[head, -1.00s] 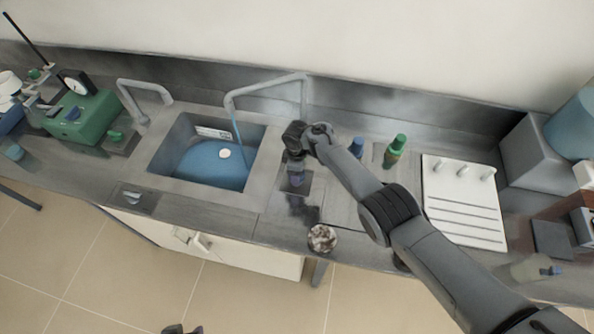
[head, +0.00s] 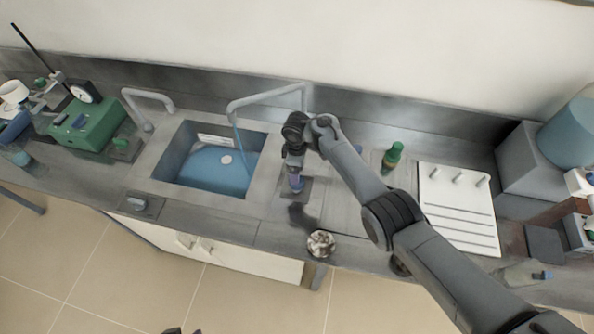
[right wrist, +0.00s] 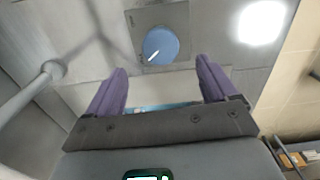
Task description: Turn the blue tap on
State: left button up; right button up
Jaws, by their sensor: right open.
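The blue tap (right wrist: 161,46) is a round knob with a white mark on a square grey plate (right wrist: 178,20), seen in the right wrist view. My right gripper (right wrist: 160,80) is open, its two purple fingers apart and empty, with the knob beyond and between their tips. In the head view my right gripper (head: 296,184) points down over the counter just right of the sink and hides the knob.
A second spout (head: 150,97) and another knob plate (head: 140,204) are left of the sink. A green bottle (head: 392,157) and a white rack (head: 458,212) stand right of my arm. A small round dish (head: 320,243) sits at the counter's front edge.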

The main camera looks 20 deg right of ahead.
notch_tip(320, 180, up, 3)
jog(key=shift+r+p, duration=0.2)
jog(key=shift+p, duration=0.2)
